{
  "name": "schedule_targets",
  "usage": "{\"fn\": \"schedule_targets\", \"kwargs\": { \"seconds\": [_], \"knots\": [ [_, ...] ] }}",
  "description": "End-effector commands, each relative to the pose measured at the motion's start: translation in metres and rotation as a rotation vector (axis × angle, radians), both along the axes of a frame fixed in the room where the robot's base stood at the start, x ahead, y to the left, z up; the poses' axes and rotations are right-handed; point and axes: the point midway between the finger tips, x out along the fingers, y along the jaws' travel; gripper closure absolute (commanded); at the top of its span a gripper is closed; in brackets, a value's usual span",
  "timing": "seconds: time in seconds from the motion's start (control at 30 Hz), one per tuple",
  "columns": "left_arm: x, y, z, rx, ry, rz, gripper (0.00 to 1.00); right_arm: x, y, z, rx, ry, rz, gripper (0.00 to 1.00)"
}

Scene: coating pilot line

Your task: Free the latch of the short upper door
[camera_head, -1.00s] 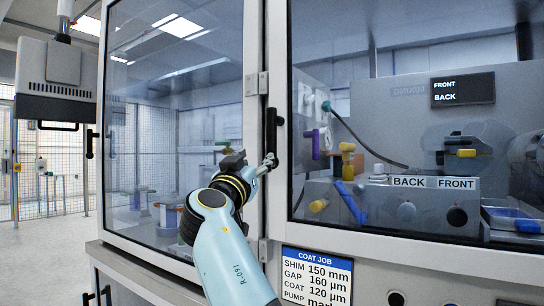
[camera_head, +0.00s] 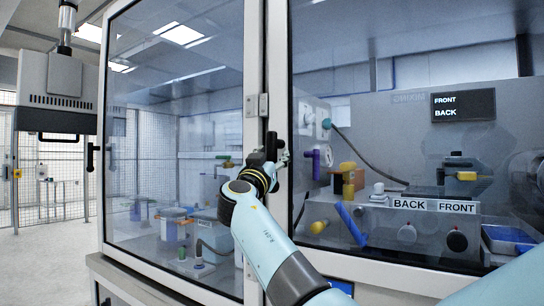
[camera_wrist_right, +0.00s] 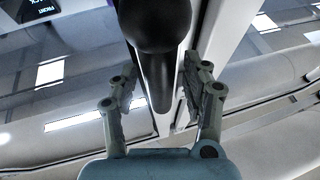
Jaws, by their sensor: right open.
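The short upper door could be either glass door; I cannot tell which. A black upright handle (camera_head: 271,147) sits on the white frame by the right glass door (camera_head: 350,90). My right gripper (camera_head: 283,156) is at this handle, partly hidden behind its own wrist. In the right wrist view the handle (camera_wrist_right: 160,55) is large, with its lower end between the two open grey fingers (camera_wrist_right: 155,100). A gap shows beside the fingers; touching is not clear. Another black handle (camera_head: 90,157) is on the left edge of the left glass door (camera_head: 180,100). My left gripper is out of view.
Metal hinge blocks (camera_head: 257,105) sit on the white post above the handle. Behind the right glass are a coater block labelled BACK and FRONT (camera_head: 435,206), a display (camera_head: 463,105) and a blue tray (camera_head: 510,239). A grey unit (camera_head: 60,90) hangs at the left. Floor at the left is free.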

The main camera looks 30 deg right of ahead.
Motion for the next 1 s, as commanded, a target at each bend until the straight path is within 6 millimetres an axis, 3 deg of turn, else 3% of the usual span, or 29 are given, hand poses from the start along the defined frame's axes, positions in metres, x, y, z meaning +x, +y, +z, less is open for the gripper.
{"fn": "schedule_targets", "kwargs": {
  "seconds": [0.1,0.47,1.0],
  "knots": [
    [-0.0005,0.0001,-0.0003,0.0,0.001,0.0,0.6,-0.0001,0.0003,-0.0002,0.0,0.0,0.0,0.53],
    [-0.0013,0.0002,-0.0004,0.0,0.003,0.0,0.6,-0.0002,0.0004,-0.0002,0.0,0.0,0.0,1.0],
    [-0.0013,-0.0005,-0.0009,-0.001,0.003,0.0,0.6,0.0025,-0.0041,-0.0004,-0.008,0.02,0.0,1.0]
  ]
}}
